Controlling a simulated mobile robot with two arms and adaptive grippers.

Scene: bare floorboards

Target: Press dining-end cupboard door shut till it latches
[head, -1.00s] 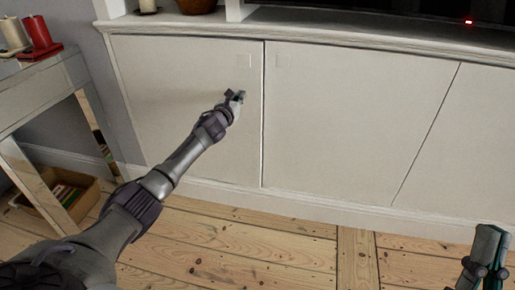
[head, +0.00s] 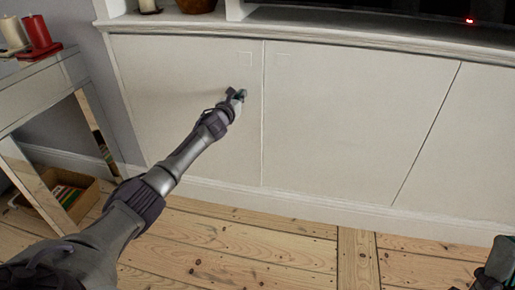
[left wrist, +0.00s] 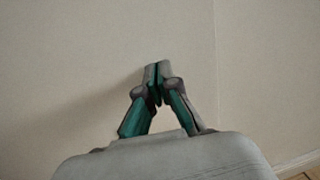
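The leftmost cupboard door (head: 185,75) is a plain pale panel in the white built-in unit. It looks flush with the panel to its right, with only a thin seam between them. My left gripper (head: 238,95) is at this door's right part, near the seam. In the left wrist view its fingers (left wrist: 157,72) are together with nothing seen between them, in front of the door face (left wrist: 80,60); they look touching or nearly so. My right gripper (head: 500,265) shows only partly at the bottom right corner, and its fingers cannot be made out.
The middle cupboard panel (head: 350,120) is closed. A side table (head: 40,85) with red and cream candles stands at the left, with a box of books (head: 68,190) below it. The floorboards (head: 250,240) in front are clear.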

